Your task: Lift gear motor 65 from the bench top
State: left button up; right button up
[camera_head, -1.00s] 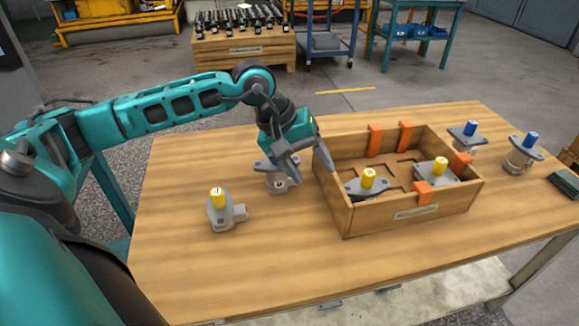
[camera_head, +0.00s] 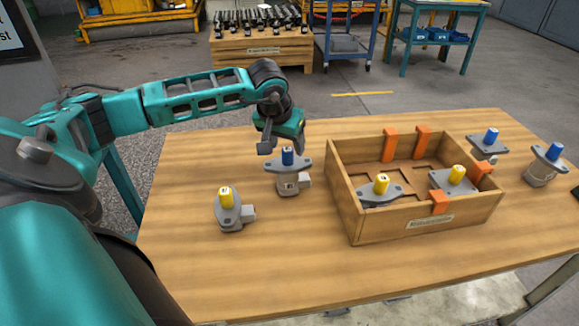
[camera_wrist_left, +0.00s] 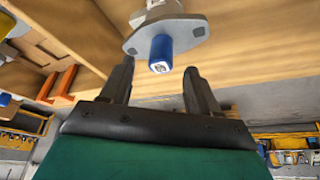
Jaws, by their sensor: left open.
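Several grey motors with coloured shafts are in the head view; I cannot make out the number 65 on any. A blue-shafted motor (camera_head: 289,174) stands upright on the bench top (camera_head: 240,270), left of the wooden box. A yellow-shafted motor (camera_head: 231,209) stands nearer and to its left. My left gripper (camera_head: 267,144) is open and empty, just behind and above the blue-shafted motor. In the left wrist view, the blue shaft (camera_wrist_left: 161,53) shows beyond and between the two spread fingers (camera_wrist_left: 157,74), apart from them. My right gripper is not in view.
A wooden box (camera_head: 352,214) with orange clips holds two yellow-shafted motors (camera_head: 380,187) (camera_head: 456,180). Two more blue-shafted motors (camera_head: 487,144) (camera_head: 544,165) stand to its right. The front left of the bench is clear.

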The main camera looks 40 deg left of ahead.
aim_at(288, 148)
pick_arm(q)
jog(key=x, duration=0.3)
jog(key=shift+f, duration=0.2)
jog(key=shift+c, duration=0.2)
grip_shut()
dwell(1.0)
jog(key=shift+w+r, duration=0.15)
jog(key=shift+r, duration=0.05)
